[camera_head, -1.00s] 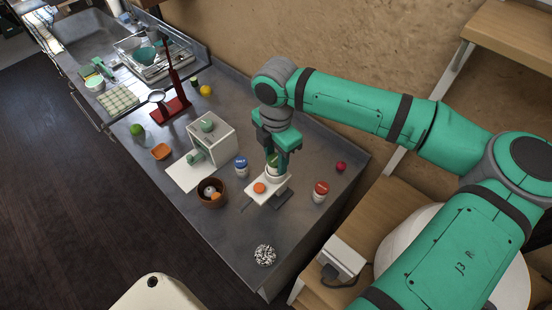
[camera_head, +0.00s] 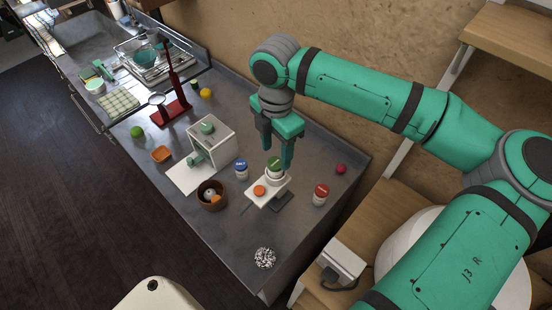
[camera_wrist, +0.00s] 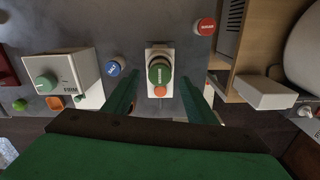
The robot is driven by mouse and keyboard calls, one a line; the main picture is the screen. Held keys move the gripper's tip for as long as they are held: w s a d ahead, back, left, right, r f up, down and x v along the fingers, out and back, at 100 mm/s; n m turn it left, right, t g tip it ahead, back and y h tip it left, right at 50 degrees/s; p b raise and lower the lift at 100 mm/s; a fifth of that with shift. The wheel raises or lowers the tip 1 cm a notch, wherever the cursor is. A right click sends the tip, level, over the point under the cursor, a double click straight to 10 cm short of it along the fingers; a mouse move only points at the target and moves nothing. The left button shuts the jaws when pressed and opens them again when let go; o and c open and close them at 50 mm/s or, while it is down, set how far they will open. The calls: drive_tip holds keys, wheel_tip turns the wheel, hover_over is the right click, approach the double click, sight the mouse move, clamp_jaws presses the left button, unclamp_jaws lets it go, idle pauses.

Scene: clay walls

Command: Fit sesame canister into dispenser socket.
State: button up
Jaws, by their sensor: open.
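The sesame canister, a white jar with a green lid (camera_head: 274,165), stands upright at the back of the white dispenser (camera_head: 273,198). It also shows from above in the wrist view (camera_wrist: 159,73). The dispenser has an orange round part (camera_head: 259,190) at its front. I cannot see how deep the canister sits in the socket, as its lower part is hidden. My gripper (camera_head: 277,157) is open and empty above the canister, fingers pointing down. In the wrist view the fingers stand apart on either side of the dispenser, clear of the lid.
A blue-lidded jar (camera_head: 241,168) stands left of the dispenser, a red-lidded jar (camera_head: 321,194) to its right. A white box-shaped machine (camera_head: 212,142), a brown bowl (camera_head: 212,201) and a speckled ball (camera_head: 265,257) are on the counter. The counter's front right is mostly clear.

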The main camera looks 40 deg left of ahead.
sight(276, 162)
wheel_tip(276, 162, up, 7)
idle(0.3)
drive_tip(key=shift+f, duration=0.15)
idle(0.4)
